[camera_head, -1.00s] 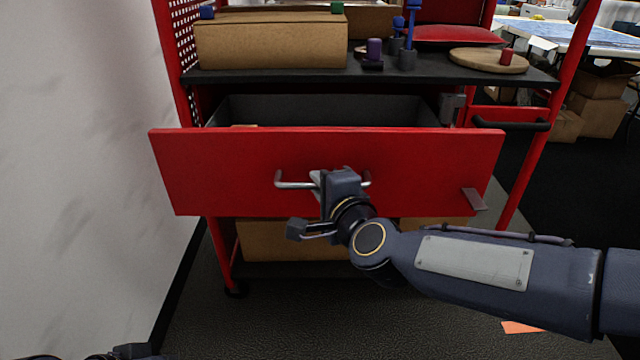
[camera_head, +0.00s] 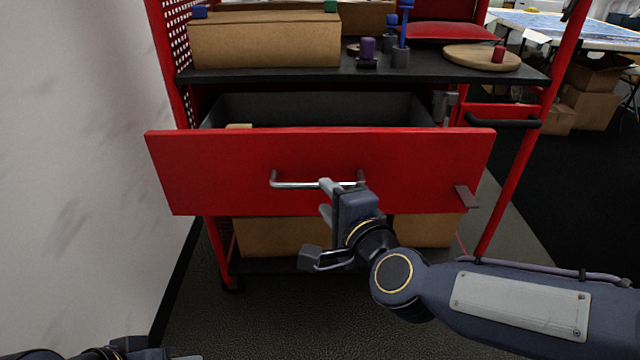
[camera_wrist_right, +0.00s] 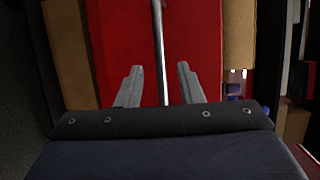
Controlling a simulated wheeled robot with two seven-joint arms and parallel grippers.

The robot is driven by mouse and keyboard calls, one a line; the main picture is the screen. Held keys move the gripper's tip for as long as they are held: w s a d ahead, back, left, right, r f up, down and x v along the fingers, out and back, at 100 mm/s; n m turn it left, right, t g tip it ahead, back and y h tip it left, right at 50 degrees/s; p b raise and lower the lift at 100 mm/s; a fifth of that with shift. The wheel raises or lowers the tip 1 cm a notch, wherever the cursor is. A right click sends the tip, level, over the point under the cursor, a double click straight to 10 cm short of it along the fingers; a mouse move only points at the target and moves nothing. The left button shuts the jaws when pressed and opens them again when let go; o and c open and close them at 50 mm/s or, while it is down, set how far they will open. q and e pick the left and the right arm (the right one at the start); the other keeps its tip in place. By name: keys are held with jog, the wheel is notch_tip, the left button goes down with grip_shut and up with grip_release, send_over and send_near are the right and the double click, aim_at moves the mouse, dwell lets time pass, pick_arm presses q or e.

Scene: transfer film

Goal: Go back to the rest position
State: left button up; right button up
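My right gripper (camera_head: 328,202) is just in front of the red drawer (camera_head: 230,170), near the right part of its metal handle (camera_head: 296,185). In the right wrist view the gripper's two fingers (camera_wrist_right: 157,88) are spread apart. The handle (camera_wrist_right: 158,45) runs lengthwise between them in that picture and nothing is gripped. The drawer is pulled out and its dark inside shows. My left arm (camera_head: 130,350) shows only at the bottom left edge; its fingertips cannot be made out.
A white wall (camera_head: 70,170) stands close on the left.

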jog(key=shift+v, duration=0.8)
jog(key=s+d+f+n+g+h+p, duration=0.1)
jog(key=s+d+f+n+g, duration=0.45)
jog(key=s+d, duration=0.4)
jog(key=s+d+f+n+g+h+p, duration=0.1)
jog(key=s+d+f+n+g, duration=0.3)
jog(key=s+d+f+n, duration=0.45)
notch_tip(320, 180, up, 34)
jog(key=s+m+p, duration=0.1)
jog(key=p, duration=3)
jog(key=shift+s+a, duration=0.15)
jog(key=shift+f, duration=0.15)
